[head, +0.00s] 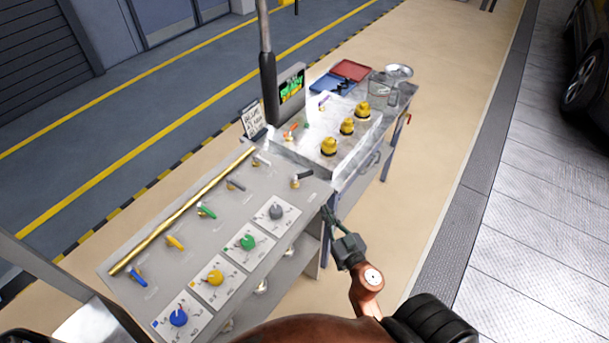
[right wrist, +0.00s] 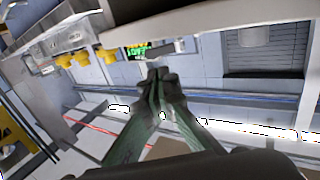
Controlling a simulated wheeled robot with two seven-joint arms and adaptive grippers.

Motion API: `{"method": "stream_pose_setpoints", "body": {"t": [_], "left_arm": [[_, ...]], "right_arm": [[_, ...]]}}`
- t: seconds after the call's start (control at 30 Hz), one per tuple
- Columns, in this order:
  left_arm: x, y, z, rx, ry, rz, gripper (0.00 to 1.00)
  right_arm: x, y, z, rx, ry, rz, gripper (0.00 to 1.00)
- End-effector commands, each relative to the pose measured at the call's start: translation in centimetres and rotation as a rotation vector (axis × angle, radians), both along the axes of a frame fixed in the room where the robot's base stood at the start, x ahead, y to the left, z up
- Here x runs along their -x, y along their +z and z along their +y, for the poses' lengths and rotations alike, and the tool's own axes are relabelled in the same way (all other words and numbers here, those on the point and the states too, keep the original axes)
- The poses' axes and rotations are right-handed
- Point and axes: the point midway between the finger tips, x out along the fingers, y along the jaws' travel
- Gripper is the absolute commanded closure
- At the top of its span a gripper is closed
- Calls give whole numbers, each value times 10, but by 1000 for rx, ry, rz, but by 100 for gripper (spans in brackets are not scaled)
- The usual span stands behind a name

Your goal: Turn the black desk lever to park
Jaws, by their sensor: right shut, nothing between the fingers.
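The console desk (head: 125,262) carries a row of small levers: a blue one (head: 137,275), a yellow one (head: 175,243), a green one (head: 206,211) and dark to pale grey ones. A dark grey lever (head: 236,185) lies past the green one. A black-based lever (head: 301,178) with a paler handle sits alone near the desk's right corner. I cannot tell for sure which is the black desk lever. My right gripper (head: 328,213) is shut and empty, just off the desk's right edge, apart from the levers. Its closed fingers show in the right wrist view (right wrist: 158,78). My left gripper is not in view.
Blue (head: 178,317), yellow (head: 215,278), green (head: 247,243) and grey (head: 276,212) dials line the desk's front. Beyond stands a bench with yellow knobs (head: 347,126), a monitor (head: 287,92) and a red tray (head: 350,69). The floor (head: 440,110) to the right is clear.

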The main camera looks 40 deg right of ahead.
Motion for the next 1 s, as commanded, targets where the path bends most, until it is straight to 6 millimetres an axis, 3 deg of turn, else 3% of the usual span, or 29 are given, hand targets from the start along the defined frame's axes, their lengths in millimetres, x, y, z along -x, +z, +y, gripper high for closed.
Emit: {"method": "stream_pose_setpoints", "body": {"t": [0.17, 0.7, 1.0], "left_arm": [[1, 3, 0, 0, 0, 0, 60], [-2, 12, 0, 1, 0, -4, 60], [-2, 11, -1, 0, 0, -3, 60]], "right_arm": [[-13, 3, -3, 4, 2, -2, 100], [-114, 2, -24, 3, 2, -3, 100], [-135, 1, -29, 1, 1, -2, 100]]}}
